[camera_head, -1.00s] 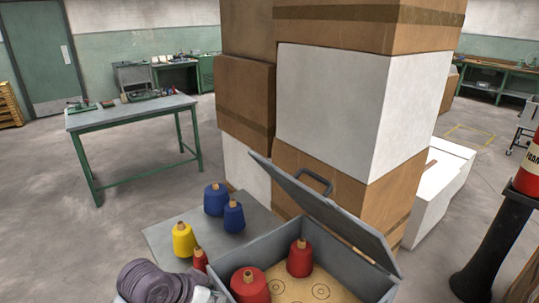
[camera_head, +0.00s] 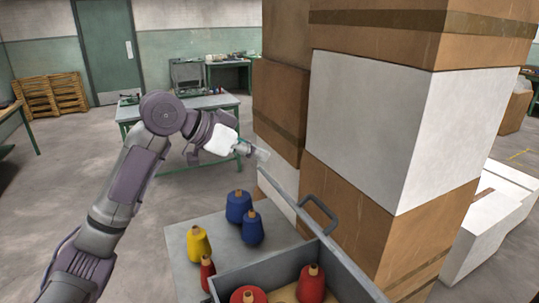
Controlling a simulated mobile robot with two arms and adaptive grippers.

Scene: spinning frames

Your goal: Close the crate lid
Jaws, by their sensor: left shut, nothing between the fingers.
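The grey crate (camera_head: 262,277) is at the bottom centre, partly cut off by the lower edge. Its lid (camera_head: 290,203) stands raised along the crate's back right side, seen nearly edge-on, with a dark handle (camera_head: 321,216) on its far face. Two red thread cones, one at the front (camera_head: 248,295) and one at the right (camera_head: 311,286), are inside the crate. My left gripper (camera_head: 263,155) is shut and empty, just above the lid's upper left end. I cannot tell whether it touches the lid. My right gripper is out of view.
Blue cones (camera_head: 239,207), a yellow cone (camera_head: 198,244) and a small red cone (camera_head: 207,272) stand on the grey table (camera_head: 180,255) left of the crate. Stacked boxes (camera_head: 365,130) rise close behind the lid. A green workbench (camera_head: 225,101) stands farther back, with open floor around it.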

